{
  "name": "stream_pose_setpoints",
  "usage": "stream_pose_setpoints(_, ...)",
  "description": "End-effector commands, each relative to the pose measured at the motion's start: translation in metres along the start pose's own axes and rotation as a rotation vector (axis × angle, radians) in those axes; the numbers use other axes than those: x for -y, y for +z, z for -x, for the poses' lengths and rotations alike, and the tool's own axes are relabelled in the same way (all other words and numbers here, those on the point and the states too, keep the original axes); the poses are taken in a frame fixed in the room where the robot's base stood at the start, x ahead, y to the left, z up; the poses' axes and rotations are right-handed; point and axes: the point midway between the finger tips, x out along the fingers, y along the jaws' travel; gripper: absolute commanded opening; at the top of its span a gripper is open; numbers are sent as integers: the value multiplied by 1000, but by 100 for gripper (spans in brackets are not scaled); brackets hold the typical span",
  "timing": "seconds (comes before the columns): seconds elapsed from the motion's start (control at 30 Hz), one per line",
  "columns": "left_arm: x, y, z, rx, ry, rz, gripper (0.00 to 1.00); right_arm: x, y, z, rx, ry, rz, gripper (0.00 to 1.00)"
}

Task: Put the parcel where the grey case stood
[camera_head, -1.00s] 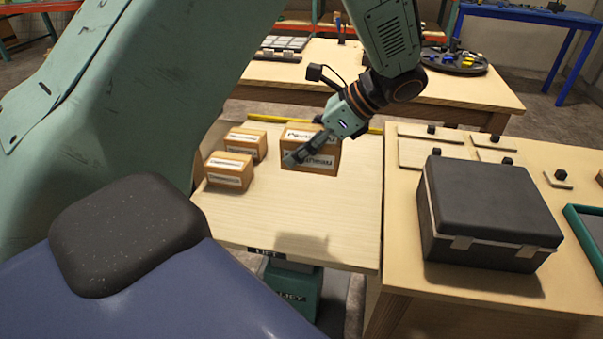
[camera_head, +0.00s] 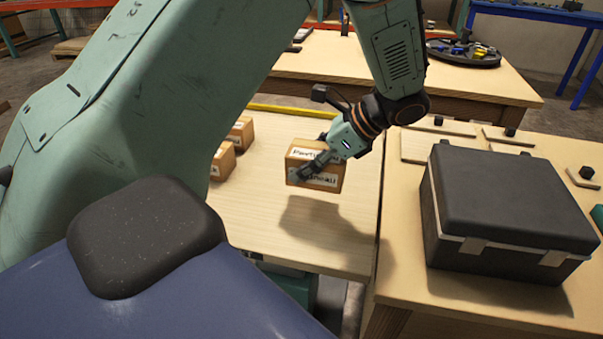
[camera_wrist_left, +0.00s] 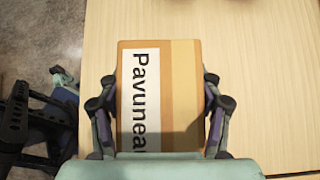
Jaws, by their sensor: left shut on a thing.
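The parcel (camera_head: 312,168), a brown cardboard box with white printed labels, hangs above the pale wooden table, with its shadow on the boards below. My left gripper (camera_head: 312,168) is shut on it. In the left wrist view the parcel (camera_wrist_left: 160,97) sits between the two fingers, one on each side, with a label reading "Pavunea" and the rest cut off. A dark grey case (camera_head: 505,200) with a closed lid and light latches stands on the wooden table to the right. My right gripper is not in view.
Two smaller cardboard boxes, a rear one (camera_head: 240,133) and a front one (camera_head: 222,162), stand left of the parcel, partly hidden by my arm. Flat boards with black knobs (camera_head: 510,135) lie behind the case. The pale table (camera_head: 345,235) is bare in front of the parcel.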

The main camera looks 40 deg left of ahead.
Motion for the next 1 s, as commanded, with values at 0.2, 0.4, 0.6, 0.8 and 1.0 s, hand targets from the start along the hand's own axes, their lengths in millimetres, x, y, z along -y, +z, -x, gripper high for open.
stream_pose_setpoints(0.2, 0, -16, -16, 0, -1, 1, 5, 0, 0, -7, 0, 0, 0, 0)
stream_pose_setpoints(0.4, 1, -33, -31, 1, 0, 0, 5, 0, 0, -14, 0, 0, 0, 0)
stream_pose_setpoints(0.6, 3, -44, -40, -1, -2, 2, 5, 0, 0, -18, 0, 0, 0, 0)
stream_pose_setpoints(0.8, 4, -44, -40, -1, -1, 1, 71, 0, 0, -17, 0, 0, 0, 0)
stream_pose_setpoints(1.0, 4, -44, -40, -1, 0, 1, 88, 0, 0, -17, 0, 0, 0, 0)
